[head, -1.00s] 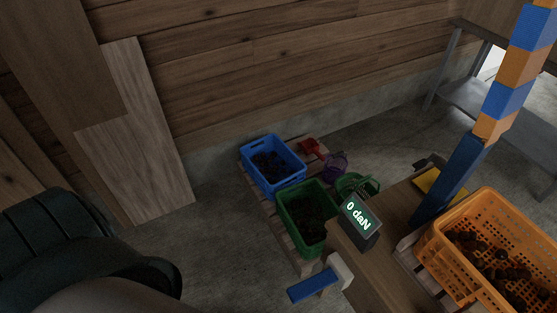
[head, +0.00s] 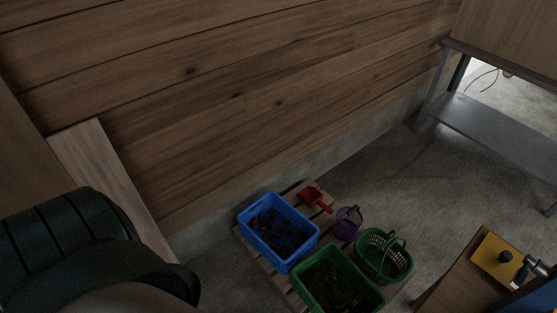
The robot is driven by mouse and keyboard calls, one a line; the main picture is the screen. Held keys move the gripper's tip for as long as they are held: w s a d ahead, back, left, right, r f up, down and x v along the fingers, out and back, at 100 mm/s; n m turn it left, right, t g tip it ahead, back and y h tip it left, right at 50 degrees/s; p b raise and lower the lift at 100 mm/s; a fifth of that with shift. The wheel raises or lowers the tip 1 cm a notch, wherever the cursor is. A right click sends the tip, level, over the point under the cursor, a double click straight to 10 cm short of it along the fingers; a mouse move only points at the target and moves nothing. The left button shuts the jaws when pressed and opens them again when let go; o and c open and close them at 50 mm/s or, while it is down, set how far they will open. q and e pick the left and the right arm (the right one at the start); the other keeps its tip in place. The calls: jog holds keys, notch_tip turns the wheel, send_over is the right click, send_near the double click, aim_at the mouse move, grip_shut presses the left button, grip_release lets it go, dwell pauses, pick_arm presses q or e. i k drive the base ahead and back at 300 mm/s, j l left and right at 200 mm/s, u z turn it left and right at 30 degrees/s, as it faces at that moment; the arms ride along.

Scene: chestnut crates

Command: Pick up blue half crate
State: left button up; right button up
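The blue half crate (head: 247,239) stands upright on a low wooden pallet (head: 318,217) near the plank wall. It holds dark brown chestnuts. A green crate (head: 302,287) with similar contents stands just in front of it, to the lower right. Neither of my grippers shows in the head view, and nothing touches the blue crate from my side.
A red scoop (head: 316,198), a purple basket (head: 347,222) and a green handled basket (head: 383,255) sit right of the blue crate. A wooden bench (head: 455,285) with a yellow plate (head: 497,257) is at lower right. A metal table (head: 500,125) stands farther right. Concrete floor is clear between.

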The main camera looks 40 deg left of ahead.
aim_at(284, 236)
jog(key=i+j+z, duration=0.2)
jog(key=j, duration=0.55)
jog(key=j+z, duration=0.15)
jog(key=j, duration=0.55)
jog(key=k, duration=0.05)
